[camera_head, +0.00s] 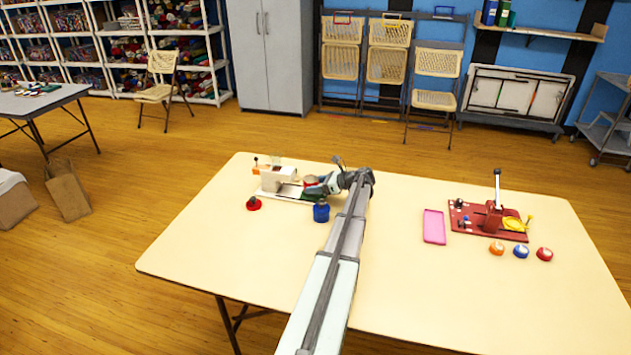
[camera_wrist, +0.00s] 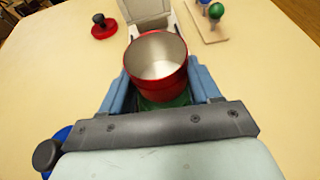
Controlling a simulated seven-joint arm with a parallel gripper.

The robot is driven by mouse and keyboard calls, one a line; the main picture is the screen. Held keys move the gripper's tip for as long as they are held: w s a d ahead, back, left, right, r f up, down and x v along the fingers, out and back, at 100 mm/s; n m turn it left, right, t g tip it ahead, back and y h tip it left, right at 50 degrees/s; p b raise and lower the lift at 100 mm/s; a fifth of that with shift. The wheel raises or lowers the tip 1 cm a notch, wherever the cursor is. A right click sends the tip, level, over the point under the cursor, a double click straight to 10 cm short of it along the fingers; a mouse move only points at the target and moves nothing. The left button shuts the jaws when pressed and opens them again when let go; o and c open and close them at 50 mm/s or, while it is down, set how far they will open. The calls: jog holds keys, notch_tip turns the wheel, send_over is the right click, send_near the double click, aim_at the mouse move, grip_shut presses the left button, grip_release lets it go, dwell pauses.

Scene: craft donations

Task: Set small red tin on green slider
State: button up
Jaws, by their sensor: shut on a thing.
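The small red tin (camera_wrist: 157,83), open at the top with a silver inside, is upright between the two blue fingers of my gripper (camera_wrist: 159,85). My gripper is shut on it. In the head view the tin (camera_head: 309,180) shows partly behind my gripper (camera_head: 316,187). The green slider (camera_wrist: 165,103) shows just below the tin, mostly hidden by the tin and gripper. It belongs to the white machine (camera_head: 277,178) at the left of the table. I cannot tell whether the tin touches the slider.
A red piece with a dark knob (camera_head: 253,204) and a blue one (camera_head: 321,213) stand near the machine on the table (camera_head: 200,250). A pink tray (camera_head: 434,227), a red press (camera_head: 493,217) and several small coloured pieces are at the right. The middle is clear beside my arm.

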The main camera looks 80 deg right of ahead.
jog(key=shift+f, duration=0.55)
jog(key=shift+f, duration=0.25)
dwell(1.1)
jog(key=shift+r, duration=0.85)
dwell(0.7)
jog(key=shift+f, duration=0.85)
jog(key=shift+r, duration=0.85)
dwell(0.8)
jog(key=shift+f, duration=0.8)
dwell(0.5)
jog(key=o, duration=0.9)
jog(key=shift+s, duration=0.1)
